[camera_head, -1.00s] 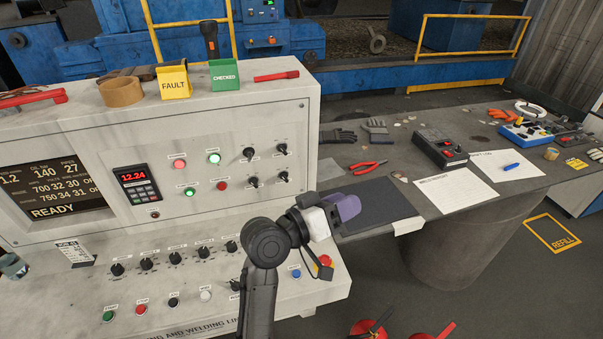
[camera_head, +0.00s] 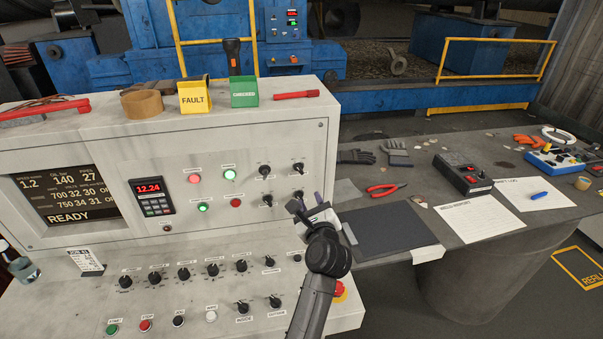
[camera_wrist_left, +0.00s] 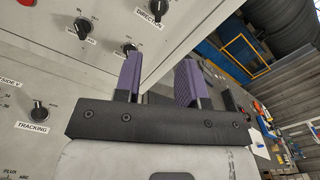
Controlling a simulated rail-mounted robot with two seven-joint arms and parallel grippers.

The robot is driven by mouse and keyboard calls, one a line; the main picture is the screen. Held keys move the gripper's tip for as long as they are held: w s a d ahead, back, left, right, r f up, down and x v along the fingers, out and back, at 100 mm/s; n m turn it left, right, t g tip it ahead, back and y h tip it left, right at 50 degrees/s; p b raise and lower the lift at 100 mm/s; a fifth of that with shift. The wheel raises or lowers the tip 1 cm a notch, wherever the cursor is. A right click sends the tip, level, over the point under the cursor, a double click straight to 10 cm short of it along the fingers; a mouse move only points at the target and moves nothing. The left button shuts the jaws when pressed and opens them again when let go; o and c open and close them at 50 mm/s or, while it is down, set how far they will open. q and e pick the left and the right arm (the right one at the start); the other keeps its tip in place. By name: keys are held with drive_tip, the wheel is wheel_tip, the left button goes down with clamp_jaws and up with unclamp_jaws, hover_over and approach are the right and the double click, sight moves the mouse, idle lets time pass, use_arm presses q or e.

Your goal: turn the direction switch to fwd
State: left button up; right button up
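The direction switch (camera_wrist_left: 157,8) is a black knob at the top edge of the left wrist view, just above its DIRECTION label. In the head view it appears to be the upper right knob (camera_head: 298,168) of the group at the right of the upright panel. Its position marks are too small to read. My left gripper (camera_head: 308,203) is in front of the lower right knob of that group, below the direction switch. Its two purple fingers (camera_wrist_left: 157,75) stand apart with nothing between them. One finger partly overlaps the lower knob (camera_wrist_left: 129,47). My right gripper is not in view.
Other knobs (camera_head: 264,170) sit close beside the switch. The sloping lower panel holds a row of knobs, including the TRACKING knob (camera_wrist_left: 40,112), and push buttons (camera_head: 145,325). A red emergency button (camera_head: 340,289) is at its right end. A table (camera_head: 372,273) stands right.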

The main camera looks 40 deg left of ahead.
sight(300, 171)
use_arm(q)
drive_tip(key=shift+n, duration=0.5)
drive_tip(key=x, duration=1.3)
drive_tip(key=shift+w+a, duration=0.25)
drive_tip(key=shift+a, duration=0.1)
clamp_jaws()
